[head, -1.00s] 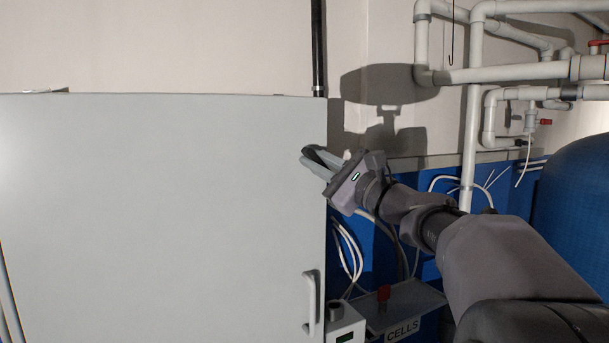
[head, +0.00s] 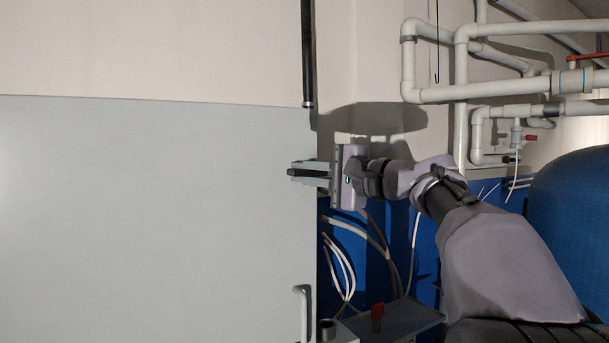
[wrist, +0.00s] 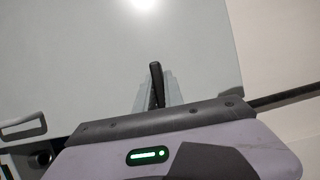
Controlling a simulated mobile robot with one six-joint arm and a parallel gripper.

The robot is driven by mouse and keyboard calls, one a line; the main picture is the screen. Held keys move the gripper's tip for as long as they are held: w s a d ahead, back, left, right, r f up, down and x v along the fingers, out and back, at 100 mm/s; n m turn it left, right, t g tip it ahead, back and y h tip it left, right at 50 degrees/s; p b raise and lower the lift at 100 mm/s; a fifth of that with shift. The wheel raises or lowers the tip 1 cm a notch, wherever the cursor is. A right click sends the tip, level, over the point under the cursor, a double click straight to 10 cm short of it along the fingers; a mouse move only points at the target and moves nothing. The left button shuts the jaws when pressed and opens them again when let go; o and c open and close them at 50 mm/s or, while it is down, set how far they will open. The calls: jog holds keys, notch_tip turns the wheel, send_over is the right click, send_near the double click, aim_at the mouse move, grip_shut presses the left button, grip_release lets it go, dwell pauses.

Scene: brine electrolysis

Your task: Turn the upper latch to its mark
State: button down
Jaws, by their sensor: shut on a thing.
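The upper latch (head: 303,172) is a black lever near the upper right edge of the grey cabinet door (head: 150,220). It lies about level in the head view. My gripper (head: 300,171) is shut on the latch, its grey fingers above and below the lever and its body to the right, past the door edge. In the wrist view the black latch (wrist: 156,80) sticks out between the two grey fingers (wrist: 157,92), against the door (wrist: 85,65). I cannot make out the mark in either view.
A light grey door handle (head: 304,312) stands out lower on the door. White cables (head: 345,255) hang right of the door edge. A red knob (head: 377,310) sits on a grey shelf below. White pipes (head: 500,92) and a blue tank (head: 570,205) are at the right.

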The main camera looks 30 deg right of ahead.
jog(key=shift+n, duration=0.3)
dwell(0.4)
jog(key=c, duration=1.4)
grip_release()
jog(key=shift+c, duration=0.2)
jog(key=b+v, duration=0.2)
jog(key=v, duration=1.5)
jog(key=shift+s+r+b, duration=0.2)
jog(key=shift+b, duration=0.15)
jog(key=shift+d, duration=0.1)
